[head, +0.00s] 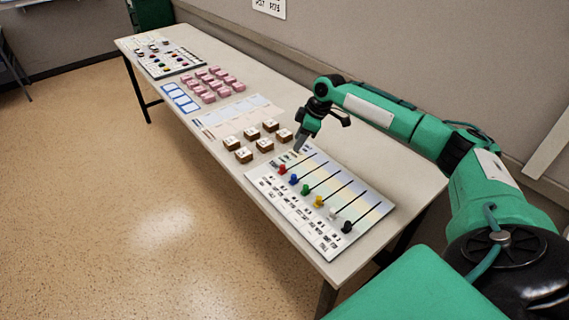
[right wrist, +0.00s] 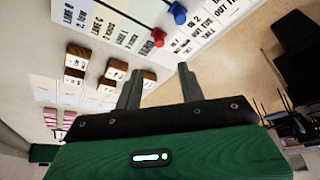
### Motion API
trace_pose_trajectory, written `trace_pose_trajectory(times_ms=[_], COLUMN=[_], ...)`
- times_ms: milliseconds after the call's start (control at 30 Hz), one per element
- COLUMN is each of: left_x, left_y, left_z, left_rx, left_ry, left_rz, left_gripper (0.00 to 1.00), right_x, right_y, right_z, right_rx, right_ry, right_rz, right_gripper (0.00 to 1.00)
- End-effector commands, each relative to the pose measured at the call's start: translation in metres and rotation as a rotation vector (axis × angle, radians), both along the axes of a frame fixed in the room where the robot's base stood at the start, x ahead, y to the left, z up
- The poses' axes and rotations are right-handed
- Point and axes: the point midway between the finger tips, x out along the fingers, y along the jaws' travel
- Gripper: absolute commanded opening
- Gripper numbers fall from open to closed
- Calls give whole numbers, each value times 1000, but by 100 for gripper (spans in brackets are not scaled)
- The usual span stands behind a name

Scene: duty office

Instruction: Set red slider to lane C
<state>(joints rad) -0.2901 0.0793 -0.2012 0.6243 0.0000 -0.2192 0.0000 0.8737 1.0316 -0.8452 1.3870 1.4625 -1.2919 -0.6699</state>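The slider board (head: 325,200) lies near the right end of the table, with several coloured knobs on dark tracks. The red slider (head: 283,169) is the leftmost knob, at the near end of its track by the white label cards. In the right wrist view the red slider (right wrist: 158,38) sits beside a label that seems to read YARD, with lane labels in a row beyond it. My right gripper (head: 298,147) is above the board's far left corner. Its fingers (right wrist: 160,88) are apart and empty, and the red slider is beyond the fingertips. My left gripper is out of view.
The blue slider (head: 293,179) is close beside the red one. Several brown blocks (head: 252,133) stand left of the board. Pink blocks (head: 215,82) and another board (head: 168,60) are farther along the table (head: 290,235). A wall runs behind.

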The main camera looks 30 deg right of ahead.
Motion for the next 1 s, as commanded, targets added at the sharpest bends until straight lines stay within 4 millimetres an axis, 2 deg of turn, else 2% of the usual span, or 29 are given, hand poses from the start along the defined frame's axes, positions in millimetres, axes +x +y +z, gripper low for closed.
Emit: trace_pose_trajectory(times_ms=[33,100,200,367,533,733,1000], left_x=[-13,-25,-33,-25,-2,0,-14], left_y=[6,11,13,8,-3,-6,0], left_z=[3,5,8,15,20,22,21], left_rx=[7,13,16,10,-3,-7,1], left_ry=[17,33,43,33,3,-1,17], left_rz=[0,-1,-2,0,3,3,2], left_gripper=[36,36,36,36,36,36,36], right_x=[2,5,10,19,26,30,31], right_y=[4,8,14,24,32,36,37], right_z=[-7,-19,-39,-70,-97,-114,-117], right_rx=[1,0,1,1,0,-1,-1], right_ry=[3,5,4,3,3,1,1], right_rz=[1,2,0,-1,0,0,0], right_gripper=[40,40,40,40,40,40,40])
